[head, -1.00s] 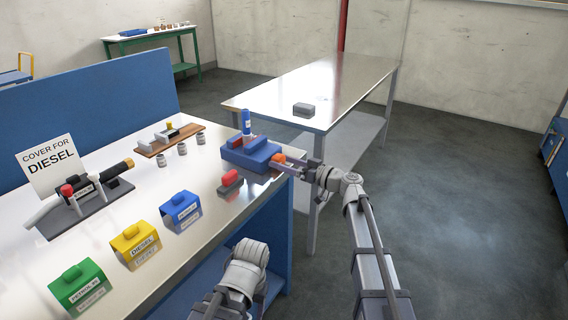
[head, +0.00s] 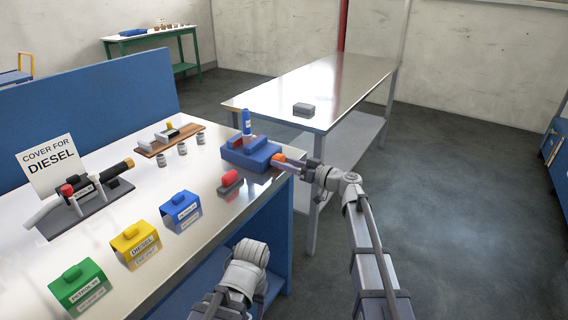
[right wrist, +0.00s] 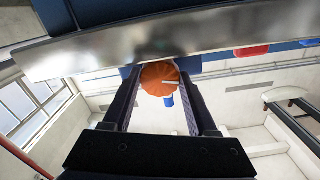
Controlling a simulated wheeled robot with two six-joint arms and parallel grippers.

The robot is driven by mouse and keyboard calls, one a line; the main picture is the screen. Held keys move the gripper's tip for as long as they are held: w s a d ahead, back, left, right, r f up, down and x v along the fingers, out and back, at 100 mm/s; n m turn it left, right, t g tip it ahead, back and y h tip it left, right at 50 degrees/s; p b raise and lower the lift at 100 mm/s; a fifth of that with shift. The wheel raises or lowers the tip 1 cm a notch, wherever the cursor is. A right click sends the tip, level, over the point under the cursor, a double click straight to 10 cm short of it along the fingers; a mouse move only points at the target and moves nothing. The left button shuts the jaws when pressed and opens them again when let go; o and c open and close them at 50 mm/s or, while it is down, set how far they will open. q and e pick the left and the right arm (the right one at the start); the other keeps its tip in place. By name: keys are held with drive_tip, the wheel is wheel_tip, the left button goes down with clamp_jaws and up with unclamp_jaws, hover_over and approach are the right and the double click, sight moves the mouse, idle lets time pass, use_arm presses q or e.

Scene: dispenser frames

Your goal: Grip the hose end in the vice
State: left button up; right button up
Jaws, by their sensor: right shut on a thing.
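A blue upright cylinder with a pale mark, seemingly the hose end (head: 247,121), stands at the vice jaws. I cannot tell how tightly they hold it. The vice's orange knob (head: 280,158) sticks out on the right. My right gripper (head: 288,163) is shut on this knob. In the right wrist view the orange knob (right wrist: 159,78) sits between the fingertips. My left gripper is not in view.
Green (head: 80,289), yellow (head: 135,244) and blue (head: 181,211) labelled covers line the bench front. A red-topped block (head: 230,182) is near the vice. A nozzle assembly (head: 85,192) and a sign (head: 50,160) are at left. A steel table (head: 335,85) stands behind.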

drive_tip(key=shift+c, duration=0.7)
drive_tip(key=shift+m, duration=0.7)
drive_tip(key=o, duration=1.4)
drive_tip(key=shift+v, duration=3.95)
